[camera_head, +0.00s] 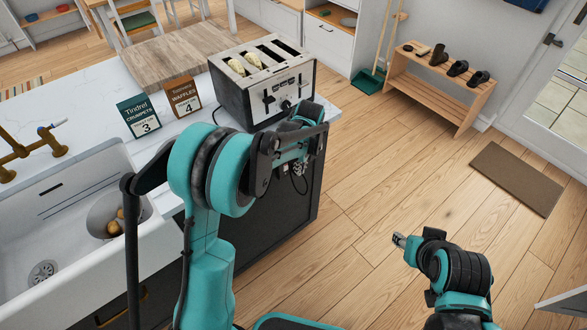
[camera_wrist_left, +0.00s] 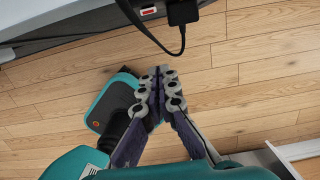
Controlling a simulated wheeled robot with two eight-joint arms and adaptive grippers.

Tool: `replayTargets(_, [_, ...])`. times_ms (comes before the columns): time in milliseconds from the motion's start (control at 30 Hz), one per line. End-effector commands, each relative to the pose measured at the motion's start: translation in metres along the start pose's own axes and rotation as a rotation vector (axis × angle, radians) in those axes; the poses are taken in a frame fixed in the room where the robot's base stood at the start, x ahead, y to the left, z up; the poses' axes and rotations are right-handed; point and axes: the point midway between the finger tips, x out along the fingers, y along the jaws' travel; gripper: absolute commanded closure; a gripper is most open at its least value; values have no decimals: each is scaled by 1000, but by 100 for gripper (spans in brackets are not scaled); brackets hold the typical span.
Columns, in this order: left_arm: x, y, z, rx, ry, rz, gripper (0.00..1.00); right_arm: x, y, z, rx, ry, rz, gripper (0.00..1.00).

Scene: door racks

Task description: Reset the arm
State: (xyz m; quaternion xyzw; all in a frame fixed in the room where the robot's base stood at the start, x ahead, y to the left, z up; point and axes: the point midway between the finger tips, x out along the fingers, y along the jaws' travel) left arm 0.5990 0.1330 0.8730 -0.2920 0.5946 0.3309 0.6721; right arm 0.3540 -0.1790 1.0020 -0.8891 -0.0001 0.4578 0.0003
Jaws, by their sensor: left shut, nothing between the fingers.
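My left arm rises from the bottom of the head view and bends over the counter's right end. Its gripper (camera_head: 299,168) hangs beside the counter, just below and right of the toaster, partly hidden by my own wrist links. In the left wrist view the left gripper's fingertips (camera_wrist_left: 157,80) meet with nothing between them, over the wood floor. My right gripper (camera_head: 399,240) is at the lower right of the head view, above open floor, too small to tell whether it is open.
A toaster (camera_head: 262,82) with pale items in a slot stands on the counter's edge. Two cards, green (camera_head: 139,116) and brown (camera_head: 183,97), stand left of it. A sink (camera_head: 75,235) holds a bowl (camera_head: 104,213). A shoe rack (camera_head: 438,85) and doormat (camera_head: 516,178) lie beyond clear floor.

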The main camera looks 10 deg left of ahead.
Motion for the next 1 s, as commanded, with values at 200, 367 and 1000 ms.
replayTargets(200, [-35, 0, -8, 1, 0, 0, 100, -11, 0, -8, 0, 0, 0, 60])
replayTargets(367, [-41, 0, -10, 0, 0, 1, 100, -12, 0, -9, 0, 0, 0, 60])
replayTargets(1000, [-143, 100, -33, -936, 17, -242, 100, -12, 0, -8, 0, 0, 0, 60])
